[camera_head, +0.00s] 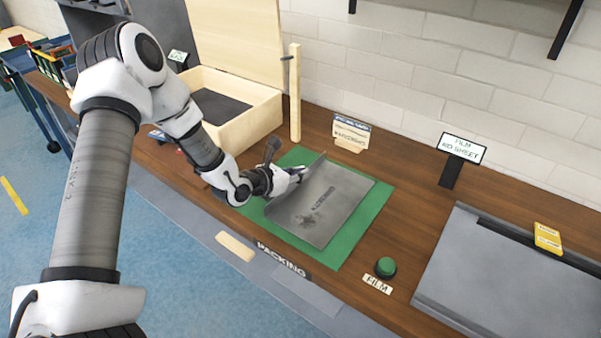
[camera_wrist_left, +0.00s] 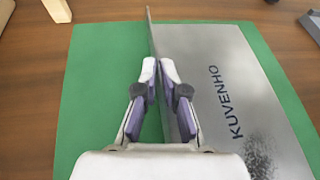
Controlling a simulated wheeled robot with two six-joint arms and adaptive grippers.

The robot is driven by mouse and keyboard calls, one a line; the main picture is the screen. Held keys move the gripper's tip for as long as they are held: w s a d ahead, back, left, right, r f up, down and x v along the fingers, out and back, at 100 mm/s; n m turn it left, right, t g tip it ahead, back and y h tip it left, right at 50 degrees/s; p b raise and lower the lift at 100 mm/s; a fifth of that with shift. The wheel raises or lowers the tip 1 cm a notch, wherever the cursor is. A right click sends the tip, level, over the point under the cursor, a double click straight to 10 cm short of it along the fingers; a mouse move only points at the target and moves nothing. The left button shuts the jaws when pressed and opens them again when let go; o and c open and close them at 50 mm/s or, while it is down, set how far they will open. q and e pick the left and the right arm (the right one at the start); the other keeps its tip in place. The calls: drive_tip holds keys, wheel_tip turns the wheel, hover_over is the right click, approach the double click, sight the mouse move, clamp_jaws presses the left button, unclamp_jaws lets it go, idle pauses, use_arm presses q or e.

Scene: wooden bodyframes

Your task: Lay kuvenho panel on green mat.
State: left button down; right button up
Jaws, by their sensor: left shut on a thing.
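The kuvenho panel (camera_head: 326,205) is a grey metal sheet with a raised flange along its left edge. It is over the green mat (camera_head: 358,228), and most of it appears to lie flat there. In the left wrist view the panel (camera_wrist_left: 240,90) shows the word KUVENHO, and the mat (camera_wrist_left: 95,90) is bare on the left. My left gripper (camera_head: 296,174) is shut on the upright flange; its fingers (camera_wrist_left: 160,75) stand on both sides of it in the left wrist view. My right gripper is not in view.
A wooden box (camera_head: 262,115) with a raised lid and a wooden post (camera_head: 295,95) stand behind the mat. A green button (camera_head: 386,266) and FILM label are in front at right. A grey lidded machine (camera_head: 510,285) is at the right. A small card holder (camera_head: 351,133) stands behind.

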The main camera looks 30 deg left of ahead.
use_arm(q)
drive_tip(key=shift+w+f, duration=0.15)
drive_tip(key=shift+f, duration=0.05)
drive_tip(key=c, duration=1.2)
unclamp_jaws()
drive_tip(key=shift+f, duration=0.1)
drive_tip(key=shift+c, duration=0.2)
